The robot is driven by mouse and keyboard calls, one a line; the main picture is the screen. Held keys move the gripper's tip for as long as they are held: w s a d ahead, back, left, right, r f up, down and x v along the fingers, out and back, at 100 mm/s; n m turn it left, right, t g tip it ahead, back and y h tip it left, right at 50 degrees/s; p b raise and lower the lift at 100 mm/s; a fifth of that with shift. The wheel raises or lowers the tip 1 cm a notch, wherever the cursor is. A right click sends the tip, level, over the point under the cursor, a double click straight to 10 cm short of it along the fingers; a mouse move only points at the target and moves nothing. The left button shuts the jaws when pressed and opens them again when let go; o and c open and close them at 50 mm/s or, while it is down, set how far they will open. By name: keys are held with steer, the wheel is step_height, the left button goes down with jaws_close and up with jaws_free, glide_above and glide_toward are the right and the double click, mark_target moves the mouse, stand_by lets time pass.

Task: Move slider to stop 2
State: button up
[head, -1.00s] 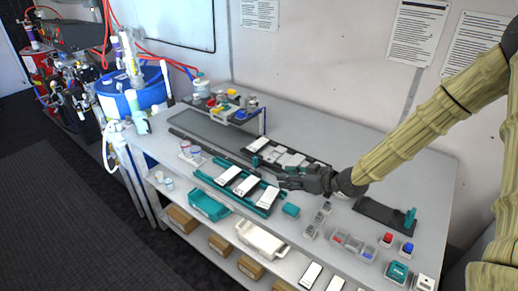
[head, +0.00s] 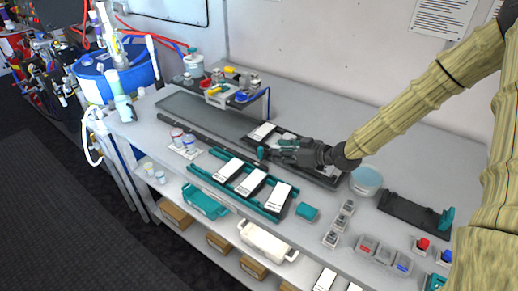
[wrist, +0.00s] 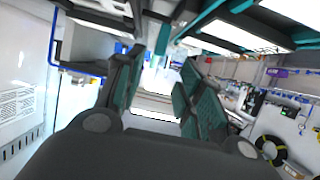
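A small teal block (head: 262,153), which may be the slider, stands at the front edge of a dark tray holding white cards. My gripper (head: 275,150) reaches in from the right, its fingertips close beside this block; contact cannot be told. In the wrist view the two teal-padded fingers (wrist: 157,92) are apart, with no held thing clear between them. Another teal upright piece (head: 447,218) stands at the right end of a separate dark base (head: 408,209). No mark for stop 2 is readable.
A teal rack (head: 218,181) with white cards lies in front of my gripper. A round tub (head: 366,180) stands by my wrist. A raised stand (head: 240,103) with coloured parts is at back left.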

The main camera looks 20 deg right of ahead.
mark_target(260, 148)
steer(key=shift+p+x, duration=1.45)
steer(key=shift+x, duration=3.5)
steer(key=shift+d+f, duration=0.15)
jaws_close()
